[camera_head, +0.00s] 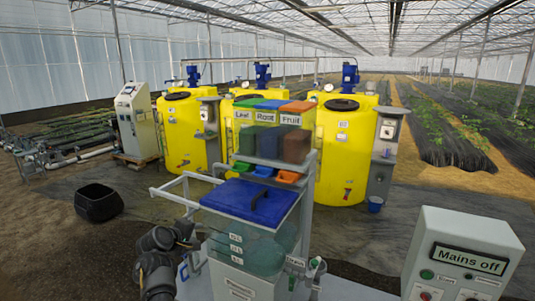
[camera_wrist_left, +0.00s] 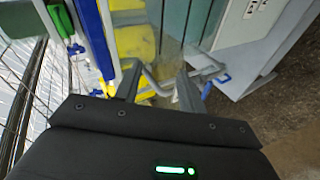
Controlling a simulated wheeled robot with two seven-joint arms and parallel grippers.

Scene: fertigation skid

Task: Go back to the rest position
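My left arm comes in at the lower left of the head view, and my left gripper (camera_head: 188,238) is beside the left side of the clear tank (camera_head: 232,240) with the blue lid (camera_head: 245,200). In the left wrist view its two fingers (camera_wrist_left: 158,84) are apart. A grey bent tube (camera_wrist_left: 150,78) shows behind the gap between them; I see no object clearly gripped. My right gripper is in neither view.
A grey control box (camera_head: 462,255) reading "Mains off" stands at the right front. Yellow tanks (camera_head: 342,150) stand behind the Leaf, Root and Fruit bins (camera_head: 292,145). A black tub (camera_head: 98,205) is on the floor at left, with open floor around it.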

